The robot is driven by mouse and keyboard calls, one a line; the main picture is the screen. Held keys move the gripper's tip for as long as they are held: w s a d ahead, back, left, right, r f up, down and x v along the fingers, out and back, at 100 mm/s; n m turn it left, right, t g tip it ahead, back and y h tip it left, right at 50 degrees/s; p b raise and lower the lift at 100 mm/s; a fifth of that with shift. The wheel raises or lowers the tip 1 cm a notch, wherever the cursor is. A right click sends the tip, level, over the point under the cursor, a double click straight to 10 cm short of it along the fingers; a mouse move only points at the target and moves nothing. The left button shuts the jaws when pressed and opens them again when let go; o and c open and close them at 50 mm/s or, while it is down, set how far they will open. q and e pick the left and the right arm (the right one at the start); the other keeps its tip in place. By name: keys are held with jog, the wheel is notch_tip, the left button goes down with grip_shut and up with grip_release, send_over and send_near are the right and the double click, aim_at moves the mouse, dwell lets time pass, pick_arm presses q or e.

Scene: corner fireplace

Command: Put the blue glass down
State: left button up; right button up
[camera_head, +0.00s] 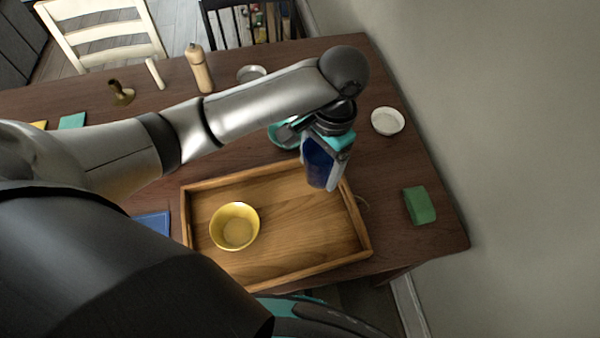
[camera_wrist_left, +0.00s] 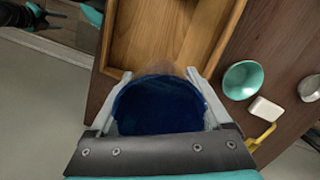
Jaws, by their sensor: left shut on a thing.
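My left gripper (camera_head: 328,140) is shut on the blue glass (camera_head: 320,165), which hangs below it, slightly tilted, in front of the tray's far right corner. In the left wrist view the glass (camera_wrist_left: 160,106) sits between the two fingers (camera_wrist_left: 163,100), its dark blue round end towards the camera. The wooden tray (camera_head: 362,232) shows beside it there too (camera_wrist_left: 118,40). I cannot tell how much gap lies between the glass and the tray.
A yellow bowl (camera_head: 234,227) stands in the tray's left part; the right part is bare. A teal bowl (camera_wrist_left: 243,80) is near the gripper. A white bowl (camera_head: 387,121) and a green block (camera_head: 419,205) are to the right. A pepper mill (camera_head: 199,68) stands at the back.

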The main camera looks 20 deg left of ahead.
pick_arm(q)
notch_tip(320, 180, down, 15)
jog(key=b, duration=0.3)
jog(key=shift+r, duration=0.2)
jog(key=shift+f+b, duration=0.9)
jog(key=shift+f, duration=1.25)
jog(key=shift+f, duration=0.15)
jog(key=o, duration=1.4)
jog(key=shift+c, duration=0.2)
notch_tip(320, 180, up, 12)
jog(key=w+p, duration=0.1)
jog(key=p, duration=0.2)
jog(key=shift+w+d, duration=0.15)
jog(key=shift+d, duration=0.2)
